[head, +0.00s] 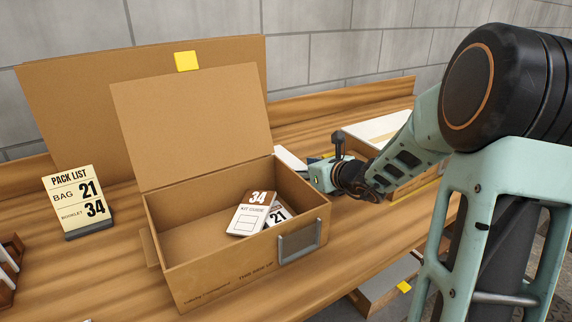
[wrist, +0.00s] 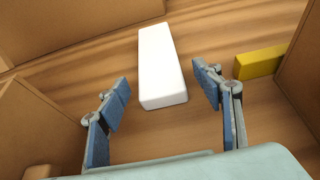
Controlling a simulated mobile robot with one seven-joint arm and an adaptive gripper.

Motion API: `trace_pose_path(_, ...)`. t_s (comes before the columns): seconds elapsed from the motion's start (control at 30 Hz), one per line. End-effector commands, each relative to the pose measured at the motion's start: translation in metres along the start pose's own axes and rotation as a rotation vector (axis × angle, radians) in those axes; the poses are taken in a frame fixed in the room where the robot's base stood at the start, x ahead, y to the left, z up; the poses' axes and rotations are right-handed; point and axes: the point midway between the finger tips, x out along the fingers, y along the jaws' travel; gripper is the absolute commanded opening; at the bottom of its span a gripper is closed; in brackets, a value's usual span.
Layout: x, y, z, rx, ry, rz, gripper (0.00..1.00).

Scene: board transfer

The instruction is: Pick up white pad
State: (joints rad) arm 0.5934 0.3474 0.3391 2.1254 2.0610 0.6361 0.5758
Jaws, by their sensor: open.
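The white pad (wrist: 160,62) is a long, plain white block lying on the wooden table in the wrist view. In the head view, a white piece (head: 290,158) that looks like its end shows just right of the cardboard box. My gripper (wrist: 164,84) is open, with its blue-padded fingers on either side of the pad's near part. Gaps show between both fingers and the pad, and nothing is held. In the head view my gripper (head: 318,175) is low beside the box's right wall and hides part of the pad.
The open cardboard box (head: 180,235) holds a "34" booklet (head: 252,213) and a "21" card (head: 277,215). A yellow block (wrist: 259,62) lies right of the pad, near a cardboard wall (wrist: 305,60). Another container (head: 405,185) stands behind my wrist. A pack list sign (head: 78,200) stands left.

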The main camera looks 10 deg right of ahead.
Motion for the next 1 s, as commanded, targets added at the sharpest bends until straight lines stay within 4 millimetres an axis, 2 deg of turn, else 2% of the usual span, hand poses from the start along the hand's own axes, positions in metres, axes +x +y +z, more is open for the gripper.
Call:
trace_pose_path(0.1,0.0127,0.0005,-0.0010,-0.001,0.001,0.001,0.60)
trace_pose_path(0.37,0.0151,0.0000,0.0001,-0.001,0.001,-0.001,0.60)
trace_pose_path(0.73,0.0149,0.0000,0.0000,-0.001,0.001,0.000,0.23)
trace_pose_path(1.0,0.0134,0.0000,0.0039,-0.002,0.000,0.000,0.23)
